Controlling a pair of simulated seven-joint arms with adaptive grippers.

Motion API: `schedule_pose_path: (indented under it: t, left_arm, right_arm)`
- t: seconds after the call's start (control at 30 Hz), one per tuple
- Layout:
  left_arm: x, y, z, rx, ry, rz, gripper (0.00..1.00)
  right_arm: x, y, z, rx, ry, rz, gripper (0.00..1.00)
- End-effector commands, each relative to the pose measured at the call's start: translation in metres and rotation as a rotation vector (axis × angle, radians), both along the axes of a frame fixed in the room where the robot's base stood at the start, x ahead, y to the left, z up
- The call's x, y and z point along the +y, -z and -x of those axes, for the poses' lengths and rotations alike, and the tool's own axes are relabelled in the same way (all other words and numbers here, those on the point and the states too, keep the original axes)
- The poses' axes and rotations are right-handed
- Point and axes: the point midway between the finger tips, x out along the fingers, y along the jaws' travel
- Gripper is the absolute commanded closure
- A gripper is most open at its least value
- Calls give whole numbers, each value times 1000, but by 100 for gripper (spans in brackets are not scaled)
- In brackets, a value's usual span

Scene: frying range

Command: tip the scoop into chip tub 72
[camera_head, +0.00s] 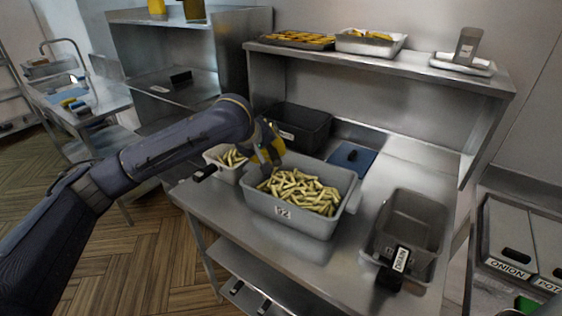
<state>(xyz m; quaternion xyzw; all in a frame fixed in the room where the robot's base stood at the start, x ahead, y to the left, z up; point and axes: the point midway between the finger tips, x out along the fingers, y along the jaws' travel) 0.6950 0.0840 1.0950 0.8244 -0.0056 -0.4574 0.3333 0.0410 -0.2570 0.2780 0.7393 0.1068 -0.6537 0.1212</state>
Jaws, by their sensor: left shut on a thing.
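A grey chip tub (287,221) stands on the steel worktop, heaped with pale cut chips (300,188). Its front label looks like 72 or 92; the first digit is too small to be sure. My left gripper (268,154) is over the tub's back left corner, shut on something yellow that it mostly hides. I cannot tell for certain whether that is the scoop, or whether it bears chips. My right gripper is out of view.
A grey drain tub (408,222) stands to the right. A dark empty bin (303,128) and a blue mat (352,157) lie behind the chip tub. A raised steel shelf (420,70) with trays overhangs the back. Worktop between the two tubs is partly clear.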

Motion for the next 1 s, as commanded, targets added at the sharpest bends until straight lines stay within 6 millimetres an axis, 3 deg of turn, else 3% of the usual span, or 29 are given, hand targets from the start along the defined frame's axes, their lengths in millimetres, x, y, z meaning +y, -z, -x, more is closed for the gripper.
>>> schedule_pose_path:
  t: [0.2, 0.4, 0.67, 1.0]
  left_arm:
    - [23, 0, -20, 3, -238, 2, 100]
    - [33, -2, -25, 9, -366, 6, 100]
    - [34, 2, -25, 16, -419, 11, 100]
    - [35, 31, -25, 19, -419, 9, 100]
  right_arm:
    - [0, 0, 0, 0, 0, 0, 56]
    - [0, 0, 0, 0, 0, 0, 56]
    - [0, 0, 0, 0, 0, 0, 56]
    - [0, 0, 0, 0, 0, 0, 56]
